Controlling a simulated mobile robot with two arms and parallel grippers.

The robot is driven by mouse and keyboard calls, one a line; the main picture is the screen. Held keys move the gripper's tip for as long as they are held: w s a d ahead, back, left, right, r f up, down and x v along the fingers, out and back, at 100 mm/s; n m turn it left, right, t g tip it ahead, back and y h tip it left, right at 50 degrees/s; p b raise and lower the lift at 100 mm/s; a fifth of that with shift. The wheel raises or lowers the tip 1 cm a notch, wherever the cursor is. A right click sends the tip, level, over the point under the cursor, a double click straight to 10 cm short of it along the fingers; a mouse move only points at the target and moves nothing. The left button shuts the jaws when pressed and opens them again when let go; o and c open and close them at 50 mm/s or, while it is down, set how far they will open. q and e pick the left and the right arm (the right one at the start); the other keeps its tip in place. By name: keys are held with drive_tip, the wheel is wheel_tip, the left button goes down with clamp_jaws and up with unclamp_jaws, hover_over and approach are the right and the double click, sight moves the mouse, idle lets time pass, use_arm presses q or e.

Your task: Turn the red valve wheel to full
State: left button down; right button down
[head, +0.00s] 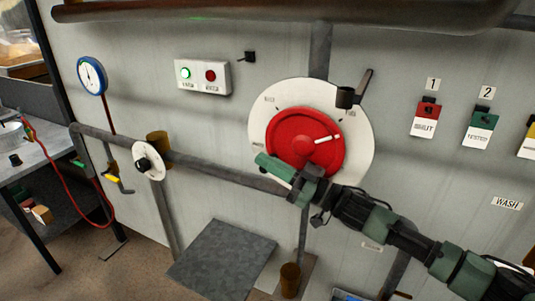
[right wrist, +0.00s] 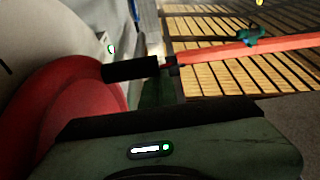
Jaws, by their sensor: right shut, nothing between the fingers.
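The red valve wheel (head: 300,130) sits on a round white dial plate (head: 361,135) on the grey wall panel. A white pointer mark (head: 327,139) on the wheel points right and slightly up. A black cylinder (head: 345,97) stands out at its upper right edge. My right gripper (head: 263,160) is in front of the wheel's lower left edge, shut with nothing held; I cannot tell whether it touches. In the right wrist view the wheel (right wrist: 82,88) fills the left, with a black cylinder (right wrist: 130,68) beside it. The dial's small lettering is unreadable. My left gripper is out of view.
A blue gauge (head: 91,76) and a box with green and red lamps (head: 203,77) are at left. Labelled switches (head: 427,117) are at right. A grey plate (head: 222,258) lies low in front.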

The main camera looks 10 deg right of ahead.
drive_tip(key=shift+s+f, duration=0.1)
drive_tip(key=shift+f, duration=0.6)
